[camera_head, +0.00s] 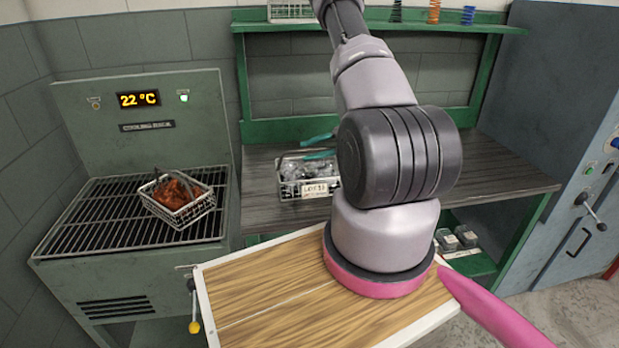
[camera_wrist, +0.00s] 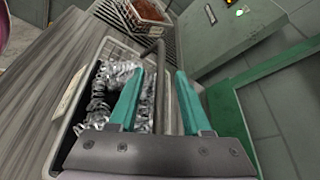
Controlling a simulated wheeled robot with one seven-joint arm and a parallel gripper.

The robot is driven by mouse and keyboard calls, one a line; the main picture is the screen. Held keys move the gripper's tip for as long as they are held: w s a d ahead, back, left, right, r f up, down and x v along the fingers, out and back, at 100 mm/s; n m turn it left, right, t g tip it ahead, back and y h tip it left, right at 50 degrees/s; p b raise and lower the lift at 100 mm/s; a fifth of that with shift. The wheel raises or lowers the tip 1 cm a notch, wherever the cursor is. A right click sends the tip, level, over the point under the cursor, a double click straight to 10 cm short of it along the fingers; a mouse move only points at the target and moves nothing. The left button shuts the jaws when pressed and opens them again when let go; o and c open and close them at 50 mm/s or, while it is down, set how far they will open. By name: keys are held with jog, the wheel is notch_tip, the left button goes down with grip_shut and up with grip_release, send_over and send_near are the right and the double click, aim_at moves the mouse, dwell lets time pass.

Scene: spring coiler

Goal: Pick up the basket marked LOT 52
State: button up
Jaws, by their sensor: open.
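A wire basket (camera_head: 290,188) of silvery coils stands on the dark bench behind the trolley. Its front tag starts with LOT 5; I cannot read the last digit surely. In the wrist view the basket (camera_wrist: 62,138) lies below and left of my gripper (camera_wrist: 160,72). The basket's grey handle bar (camera_wrist: 161,75) shows between the two open fingers; contact cannot be told. A second basket (camera_head: 190,212), with reddish-brown contents, sits on the cooling rack; no tag shows.
The cooling rack (camera_head: 105,215) at left has a panel reading 22 °C. A wooden-topped trolley (camera_head: 265,298) stands in front of the bench (camera_head: 490,168). A green shelf frame (camera_head: 290,130) rises behind the bench. A blue-grey cabinet (camera_head: 555,110) stands at right. The bench's right part is clear.

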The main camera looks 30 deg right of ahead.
jog(key=shift+w+a+f, duration=0.1)
jog(key=shift+a, duration=0.1)
grip_shut()
dwell(1.3)
